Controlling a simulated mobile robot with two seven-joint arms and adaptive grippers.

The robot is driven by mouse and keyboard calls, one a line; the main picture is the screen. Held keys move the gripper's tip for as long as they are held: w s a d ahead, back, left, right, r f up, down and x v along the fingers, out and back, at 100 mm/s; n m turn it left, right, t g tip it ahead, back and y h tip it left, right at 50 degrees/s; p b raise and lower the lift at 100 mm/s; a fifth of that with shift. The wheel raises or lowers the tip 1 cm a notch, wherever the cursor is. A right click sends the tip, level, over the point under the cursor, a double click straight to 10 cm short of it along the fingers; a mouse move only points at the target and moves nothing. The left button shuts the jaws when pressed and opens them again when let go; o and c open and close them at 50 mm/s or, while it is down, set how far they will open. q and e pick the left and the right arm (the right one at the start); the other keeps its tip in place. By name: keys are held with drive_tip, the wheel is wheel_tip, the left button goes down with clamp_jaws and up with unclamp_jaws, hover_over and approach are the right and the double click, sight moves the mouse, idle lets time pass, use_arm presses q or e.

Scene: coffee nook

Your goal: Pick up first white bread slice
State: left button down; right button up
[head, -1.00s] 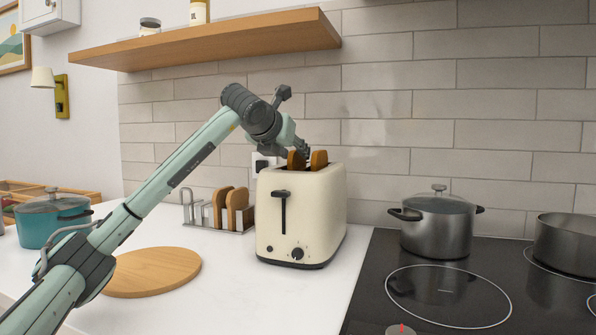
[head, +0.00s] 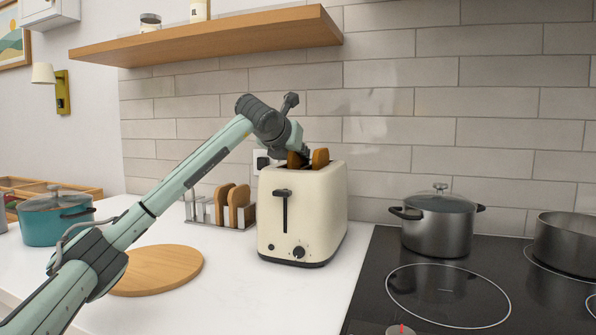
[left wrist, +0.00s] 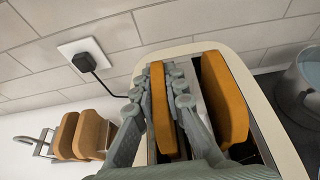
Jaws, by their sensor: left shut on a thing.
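Two bread slices with brown crusts stand in the slots of the cream toaster (head: 300,215). In the head view, the left slice (head: 296,160) is partly hidden by my left gripper (head: 304,151), and the right slice (head: 320,158) stands clear. In the left wrist view, my left gripper (left wrist: 168,100) has its fingers on both sides of one slice (left wrist: 163,125) and is shut on it. That slice's lower part is still down in its slot. The other slice (left wrist: 224,98) stands in the neighbouring slot, apart from the fingers. My right gripper is not in view.
A metal toast rack (head: 205,212) holding two slices (head: 238,204) stands left of the toaster. A round wooden board (head: 165,270) lies on the counter in front. A steel pot (head: 437,228) stands right on the black hob. A wooden shelf (head: 215,38) hangs above.

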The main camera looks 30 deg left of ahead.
use_arm(q)
drive_tip(key=shift+d+f, duration=0.35)
drive_tip(key=shift+f, duration=0.05)
drive_tip(key=shift+r, duration=0.15)
drive_tip(key=r, duration=0.7)
drive_tip(key=shift+s+r+b, duration=0.1)
drive_tip(key=shift+s+b, duration=0.15)
drive_tip(key=shift+b, duration=0.1)
drive_tip(key=s+d+b, duration=0.2)
drive_tip(key=s, duration=0.7)
drive_tip(key=s+d+b, duration=0.1)
drive_tip(key=s+d, duration=0.1)
drive_tip(key=s, duration=0.7)
drive_tip(key=shift+s+b, duration=0.35)
drive_tip(key=shift+b, duration=0.05)
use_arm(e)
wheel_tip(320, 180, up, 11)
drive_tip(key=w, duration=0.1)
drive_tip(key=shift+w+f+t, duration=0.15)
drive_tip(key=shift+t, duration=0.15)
use_arm(q)
drive_tip(key=shift+d, duration=0.1)
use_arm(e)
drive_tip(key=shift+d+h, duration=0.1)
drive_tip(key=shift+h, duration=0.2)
